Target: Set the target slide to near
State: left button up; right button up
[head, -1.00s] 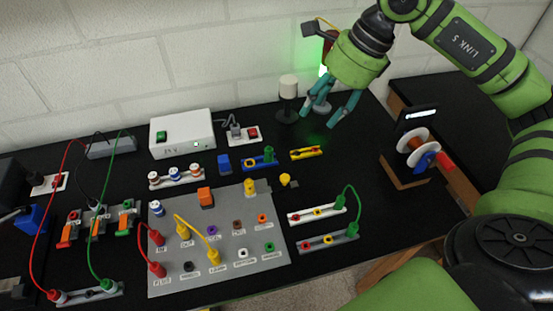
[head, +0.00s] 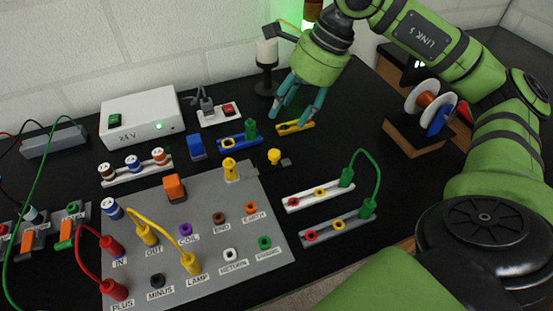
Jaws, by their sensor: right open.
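No part is labelled as the target slide, and I cannot tell which one it is. Slide-like units with an orange lever (head: 33,238) and a green-tipped lever (head: 67,232) stand at the left edge, partly cut off. My right gripper (head: 298,113) is open, fingers pointing down, at the back of the bench. Its fingertips appear over or just behind a small yellow block (head: 296,128); whether they touch it I cannot tell. Nothing shows between the fingers. My left gripper is not in view.
A grey labelled panel (head: 205,262) with plugs and wires fills the middle. A white power box (head: 140,117) and a dark post with a white top (head: 266,55) stand behind. Socket rails (head: 318,198) lie right of the panel. A spool stand (head: 415,138) stands at right.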

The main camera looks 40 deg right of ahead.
jog(key=b, duration=0.3)
send_near(275, 153)
jog(key=f, duration=0.1)
jog(key=shift+p+x, duration=0.35)
jog(key=shift+x, duration=3.55)
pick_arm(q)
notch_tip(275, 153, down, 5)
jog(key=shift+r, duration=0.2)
pick_arm(e)
jog(key=shift+w+a+r, duration=0.1)
jog(key=shift+w+a, duration=0.05)
